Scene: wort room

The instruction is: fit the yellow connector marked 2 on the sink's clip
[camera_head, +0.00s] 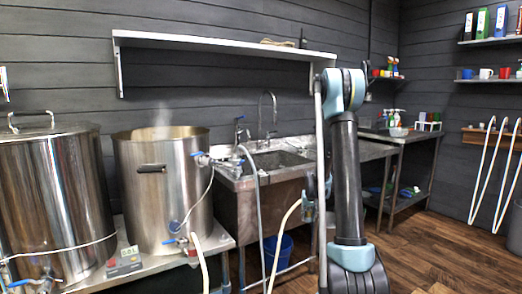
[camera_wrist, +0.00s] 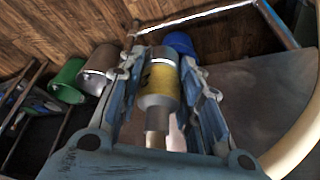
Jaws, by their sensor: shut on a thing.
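My gripper (camera_wrist: 163,56) is shut on the yellow connector (camera_wrist: 160,81), a metal cylinder with a yellow band and a dark mark that I cannot read clearly. The connector lies between both fingers in the wrist view. In the head view my gripper (camera_head: 309,208) is partly hidden beside my arm, in front of the sink's right part. The steel sink (camera_head: 263,200) stands at the middle, with its basin facing up. I cannot make out its clip for certain in either view. A pale hose (camera_head: 284,232) curves down from near my gripper.
A blue bucket (camera_head: 278,250) stands under the sink. Steel kettles with valves and hoses stand at left, the nearer one to the sink being the middle kettle (camera_head: 165,195). A side table (camera_head: 398,138) stands at right. Wooden floor (camera_head: 440,250) is open at right.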

